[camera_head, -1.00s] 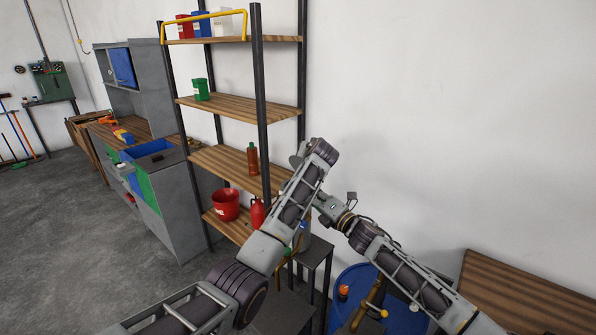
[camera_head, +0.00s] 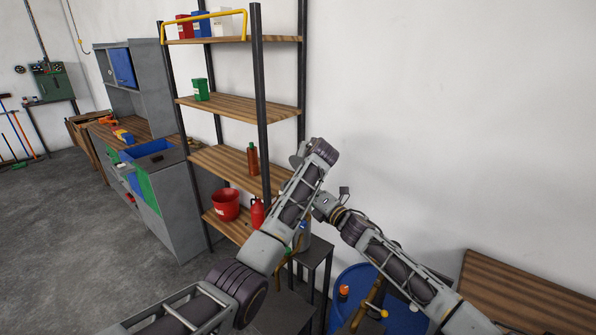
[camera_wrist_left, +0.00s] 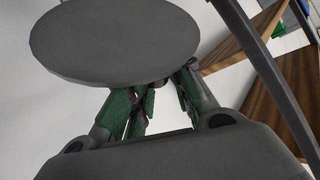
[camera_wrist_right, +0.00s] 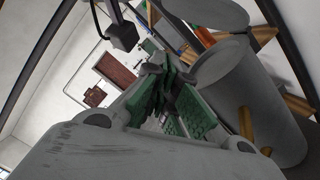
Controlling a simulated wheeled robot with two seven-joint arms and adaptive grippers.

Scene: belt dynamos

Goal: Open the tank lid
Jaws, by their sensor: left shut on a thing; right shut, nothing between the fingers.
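The lid is a flat grey disc (camera_wrist_left: 115,40), large in the left wrist view. My left gripper (camera_wrist_left: 165,90) has its green-padded fingers closed at the disc's near edge; the exact grip point is hidden. In the right wrist view the tank is a grey cylinder (camera_wrist_right: 262,105) at the right, and the lid (camera_wrist_right: 212,10) shows above its round top, apart from it. My right gripper (camera_wrist_right: 160,88) is shut and empty, just left of the tank's rim. In the head view my left arm hides both gripper tips and most of the tank area.
A shelf rack (camera_head: 240,107) stands behind the arms with a red bucket (camera_head: 226,204) and bottles low down. A blue drum (camera_head: 352,280) and a wooden bench top (camera_head: 530,295) are at the lower right. Open floor lies at the left.

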